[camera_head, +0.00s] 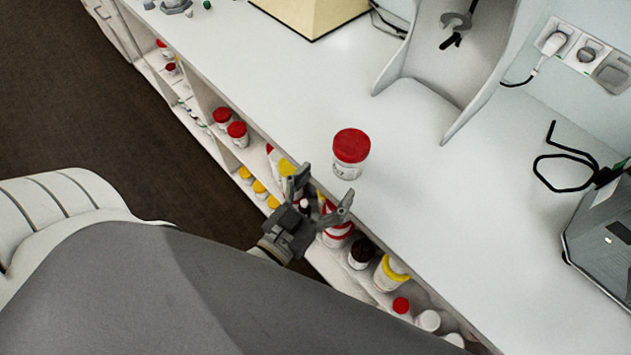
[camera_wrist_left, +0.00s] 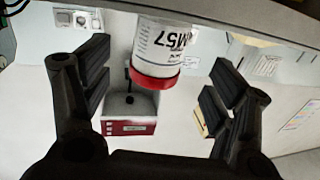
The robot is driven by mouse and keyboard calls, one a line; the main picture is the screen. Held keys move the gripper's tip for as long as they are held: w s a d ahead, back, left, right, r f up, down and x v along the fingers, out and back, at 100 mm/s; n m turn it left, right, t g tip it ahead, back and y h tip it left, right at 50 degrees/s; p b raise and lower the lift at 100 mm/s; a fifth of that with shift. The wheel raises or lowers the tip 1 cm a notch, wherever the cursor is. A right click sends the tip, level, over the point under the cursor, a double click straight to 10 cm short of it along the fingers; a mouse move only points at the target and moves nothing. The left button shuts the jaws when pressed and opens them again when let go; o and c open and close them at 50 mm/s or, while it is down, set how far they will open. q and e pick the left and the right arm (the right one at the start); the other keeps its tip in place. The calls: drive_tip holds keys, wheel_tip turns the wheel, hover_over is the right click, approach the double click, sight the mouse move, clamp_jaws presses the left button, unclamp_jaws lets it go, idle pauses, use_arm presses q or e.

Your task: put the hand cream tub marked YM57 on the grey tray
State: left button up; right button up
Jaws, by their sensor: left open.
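The white tub with a red lid (camera_head: 351,155) stands upright on the pale counter near its front edge. In the left wrist view the tub (camera_wrist_left: 160,50) appears upside down, with "M57" readable on its label; the rest of the marking is hidden. My left gripper (camera_head: 323,187) is open and empty at the counter's front edge, just in front of the tub. In the left wrist view the tub shows between the spread fingers, with no visible grip on it. I cannot make out a grey tray. My right gripper is not in view.
Shelves under the counter hold several tubs with red (camera_head: 237,129) and yellow lids (camera_head: 397,270). A cream-coloured box (camera_head: 310,15) and a grey stand (camera_head: 430,75) are at the back. A dark grey device (camera_head: 605,240) lies right. The counter right of the tub is clear.

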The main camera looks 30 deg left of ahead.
use_arm(q)
drive_tip(key=shift+s+a, duration=0.15)
drive_tip(key=shift+s, duration=0.6)
drive_tip(key=shift+s+a, duration=0.1)
drive_tip(key=shift+s, duration=0.65)
